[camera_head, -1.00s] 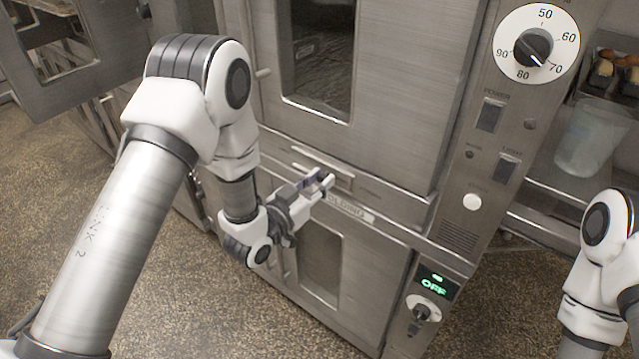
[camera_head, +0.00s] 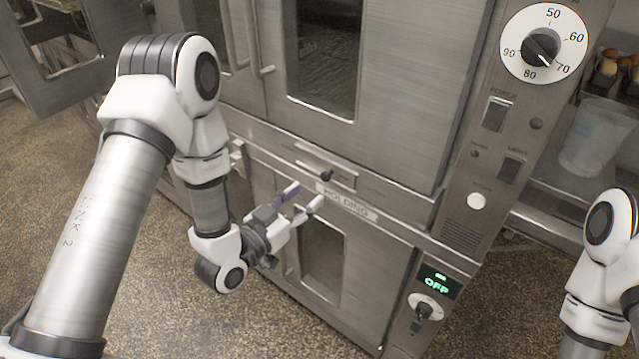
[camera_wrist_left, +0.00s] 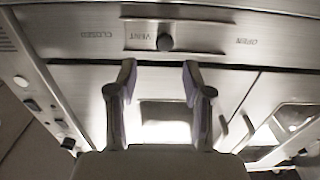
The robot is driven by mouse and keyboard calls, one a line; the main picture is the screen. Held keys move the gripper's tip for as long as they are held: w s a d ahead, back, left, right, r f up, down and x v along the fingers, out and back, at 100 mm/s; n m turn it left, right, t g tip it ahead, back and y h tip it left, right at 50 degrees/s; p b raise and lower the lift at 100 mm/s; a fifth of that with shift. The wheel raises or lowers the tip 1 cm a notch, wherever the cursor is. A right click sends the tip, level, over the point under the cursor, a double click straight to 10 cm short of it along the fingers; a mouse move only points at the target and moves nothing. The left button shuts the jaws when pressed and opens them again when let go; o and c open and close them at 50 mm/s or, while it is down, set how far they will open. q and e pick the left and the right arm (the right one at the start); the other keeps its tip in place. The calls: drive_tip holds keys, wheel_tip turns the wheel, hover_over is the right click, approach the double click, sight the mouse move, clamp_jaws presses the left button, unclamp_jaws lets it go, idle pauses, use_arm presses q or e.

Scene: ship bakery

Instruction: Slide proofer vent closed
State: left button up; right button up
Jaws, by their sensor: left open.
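The proofer vent is a slot plate with a small dark round knob (camera_head: 327,176) on the steel strip between the upper and lower doors. In the left wrist view the knob (camera_wrist_left: 165,43) stands out of the slot plate (camera_wrist_left: 205,47), left of the plate's middle. The word CLOSED is to the left and OPEN to the right. My left gripper (camera_head: 308,196) is open and empty, just below and in front of the vent, apart from the knob. Its two fingers (camera_wrist_left: 160,85) point towards the strip, below the knob in the wrist view. My right gripper is out of view.
The upper proofer door (camera_head: 390,120) and lower holding door (camera_head: 365,250) are shut. A control panel with a dial (camera_head: 543,46) is at the right. A plastic container (camera_head: 592,140) stands on a shelf beyond. My right arm is at the right edge.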

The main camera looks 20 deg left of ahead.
use_arm(q)
drive_tip(key=v, duration=0.4)
drive_tip(key=shift+s, duration=0.4)
drive_tip(key=shift+a, duration=0.1)
drive_tip(key=s+f+g+y, duration=0.2)
drive_tip(key=s+f+g, duration=0.35)
drive_tip(key=f, duration=0.55)
drive_tip(key=s+f+g+y, duration=0.2)
drive_tip(key=s+f+g, duration=0.4)
drive_tip(key=f, duration=0.6)
drive_tip(key=s+a+f+n+g+y, duration=0.1)
drive_tip(key=s+f+n+g, duration=0.1)
drive_tip(key=s, duration=0.4)
drive_tip(key=s+a+f+n+g+y, duration=0.1)
drive_tip(key=s+a+f+n+g, duration=0.1)
drive_tip(key=s, duration=0.4)
drive_tip(key=shift+s+a+g, duration=0.2)
drive_tip(key=shift+a+g, duration=0.05)
drive_tip(key=shift+g, duration=0.5)
drive_tip(key=shift+f, duration=0.15)
